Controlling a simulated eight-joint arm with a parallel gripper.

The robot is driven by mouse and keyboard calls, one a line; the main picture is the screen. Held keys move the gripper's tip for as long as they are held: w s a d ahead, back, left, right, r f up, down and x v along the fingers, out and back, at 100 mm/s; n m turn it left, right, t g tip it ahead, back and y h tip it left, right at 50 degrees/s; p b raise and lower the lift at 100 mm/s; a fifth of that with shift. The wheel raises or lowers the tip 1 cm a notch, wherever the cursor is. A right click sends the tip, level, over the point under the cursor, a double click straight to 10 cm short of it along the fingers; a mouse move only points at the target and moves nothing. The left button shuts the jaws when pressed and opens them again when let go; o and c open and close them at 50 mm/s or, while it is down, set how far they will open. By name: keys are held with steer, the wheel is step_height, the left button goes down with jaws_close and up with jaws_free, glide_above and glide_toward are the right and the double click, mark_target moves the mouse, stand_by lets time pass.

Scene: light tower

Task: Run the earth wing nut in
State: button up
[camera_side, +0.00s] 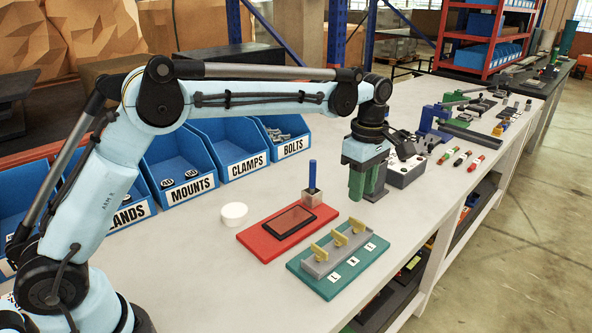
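A teal board (318,284) lies near the front edge of the bench and carries a grey terminal block (322,264). Three yellow wing nuts stand on the block: a near one (319,252), a middle one (338,239) and a far one (357,225). Small white labels (352,262) lie in front of them; their marks are too small to tell surely which nut is earth. My gripper (366,196), with green fingers, points down behind and to the right of the board, apart from the nuts. Nothing shows in it, but its finger gap is unclear from this side.
A red board (255,240) with a dark panel lies left of the teal board. A blue-handled tool (312,176) stands in a small block behind it, near a white round pot (234,213). A grey box (408,171) stands just right of my gripper. Blue labelled bins (238,163) line the back.

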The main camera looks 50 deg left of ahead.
mark_target(357, 225)
step_height(357, 225, down, 8)
steer(key=shift+f, duration=0.1)
steer(key=shift+c, duration=0.5)
jaws_close()
